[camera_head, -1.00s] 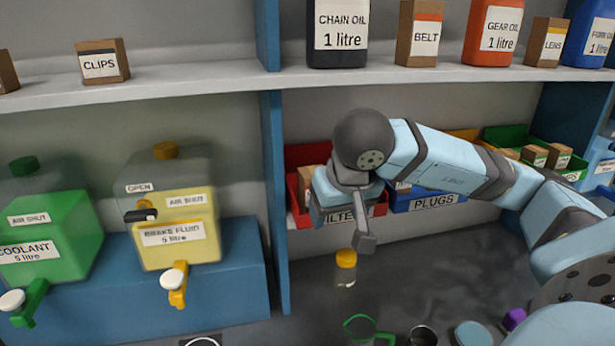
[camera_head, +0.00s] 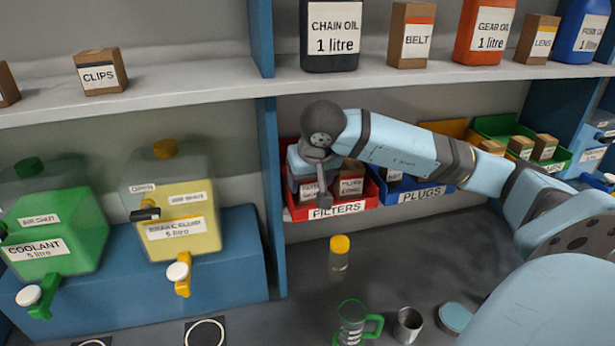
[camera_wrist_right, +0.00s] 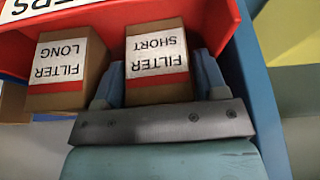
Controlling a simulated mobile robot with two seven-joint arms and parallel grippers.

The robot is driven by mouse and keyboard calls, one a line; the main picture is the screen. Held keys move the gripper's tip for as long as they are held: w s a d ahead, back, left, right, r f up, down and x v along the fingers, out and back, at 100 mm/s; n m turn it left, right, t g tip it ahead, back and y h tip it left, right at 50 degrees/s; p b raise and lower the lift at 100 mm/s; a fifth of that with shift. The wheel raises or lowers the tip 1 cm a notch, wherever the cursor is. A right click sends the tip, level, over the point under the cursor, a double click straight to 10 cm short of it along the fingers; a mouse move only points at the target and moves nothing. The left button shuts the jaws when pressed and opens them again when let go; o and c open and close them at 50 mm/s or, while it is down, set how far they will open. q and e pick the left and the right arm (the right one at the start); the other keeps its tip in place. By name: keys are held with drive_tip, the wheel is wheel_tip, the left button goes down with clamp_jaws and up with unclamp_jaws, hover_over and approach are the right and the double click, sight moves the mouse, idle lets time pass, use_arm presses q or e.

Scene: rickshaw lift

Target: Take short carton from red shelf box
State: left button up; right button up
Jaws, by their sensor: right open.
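The red shelf box (camera_head: 345,213) labelled FILTERS stands under the shelf, beside the blue upright. In the right wrist view, upside down, the short carton (camera_wrist_right: 157,58), labelled FILTER SHORT, sits in the red box (camera_wrist_right: 140,10) next to the long carton (camera_wrist_right: 66,68), labelled FILTER LONG. My right gripper (camera_wrist_right: 160,75) is open, with one finger on each side of the short carton; I cannot tell whether they touch it. In the head view my right gripper (camera_head: 303,163) is over the box's left part and partly hides the short carton (camera_head: 308,191). The long carton (camera_head: 350,187) shows at its right.
The blue PLUGS box (camera_head: 415,195) adjoins the red box on the right. A blue upright (camera_head: 270,180) stands close on its left. The upper shelf (camera_head: 420,80) is above my arm. A yellow-capped bottle (camera_head: 339,255) and green jug (camera_head: 352,325) stand on the bench below.

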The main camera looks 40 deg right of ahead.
drive_tip(key=shift+s, duration=0.1)
drive_tip(key=c, duration=0.7)
drive_tip(key=shift+o, duration=0.2)
